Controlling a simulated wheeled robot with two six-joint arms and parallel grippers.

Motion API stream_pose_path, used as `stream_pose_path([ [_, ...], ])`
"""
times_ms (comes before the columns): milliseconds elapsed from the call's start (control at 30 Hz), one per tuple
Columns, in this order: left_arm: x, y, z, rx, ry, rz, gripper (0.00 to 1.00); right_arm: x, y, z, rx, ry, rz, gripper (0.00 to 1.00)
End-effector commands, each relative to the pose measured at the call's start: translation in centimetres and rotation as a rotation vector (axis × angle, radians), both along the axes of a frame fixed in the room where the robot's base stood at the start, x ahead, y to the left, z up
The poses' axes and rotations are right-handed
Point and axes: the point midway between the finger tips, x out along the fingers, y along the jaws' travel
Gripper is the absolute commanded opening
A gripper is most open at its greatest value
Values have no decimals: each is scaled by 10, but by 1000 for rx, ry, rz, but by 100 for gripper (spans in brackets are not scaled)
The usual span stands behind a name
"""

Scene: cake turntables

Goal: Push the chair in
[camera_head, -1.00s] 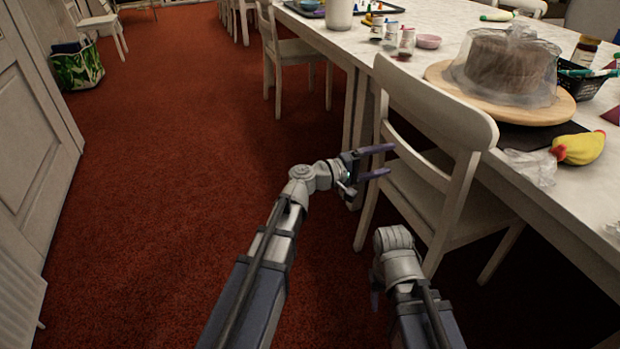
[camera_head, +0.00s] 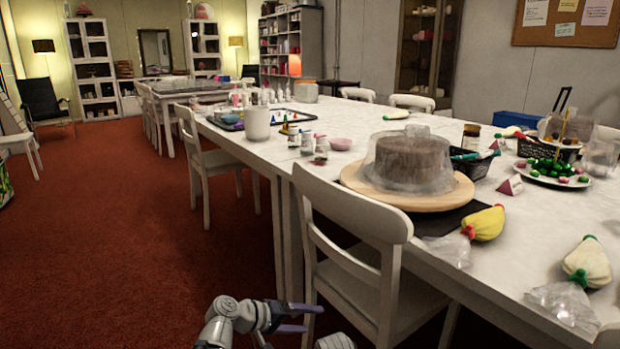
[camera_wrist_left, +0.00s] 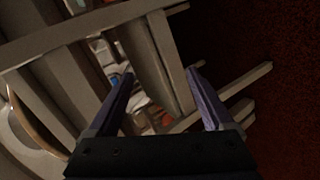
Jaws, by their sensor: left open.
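The nearest white wooden chair (camera_head: 352,207) stands at the table's near side, its back toward the aisle and part of its seat under the white table (camera_head: 285,165). My left gripper (camera_head: 308,318) is low in the head view, just left of the chair's lower part, with its fingers pointing right toward it. In the left wrist view the left gripper (camera_wrist_left: 159,75) is open. White chair bars (camera_wrist_left: 165,60) show between and beyond its fingers; I cannot tell if they touch. Only a grey piece of my right arm shows at the bottom; its gripper is hidden.
A covered cake on a round wooden board (camera_head: 405,197) stands on the table beyond the chair. Jars (camera_head: 307,145) and a yellow piping bag (camera_head: 484,223) are near the table's edge. Another white chair (camera_head: 212,165) is farther along. Open red carpet (camera_head: 110,230) lies to the left.

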Motion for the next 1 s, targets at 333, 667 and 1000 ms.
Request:
stream_pose_path([
  [333, -86, 82, -98, 678, 189, -169, 85, 0, 0, 0, 0, 0, 0, 50],
  [667, -132, 125, -89, 1038, 301, -268, 85, 0, 0, 25, 0, 0, 2, 50],
  [1000, -168, 56, -33, 1137, 261, -489, 85, 0, 0, 81, -2, 2, 11, 50],
])
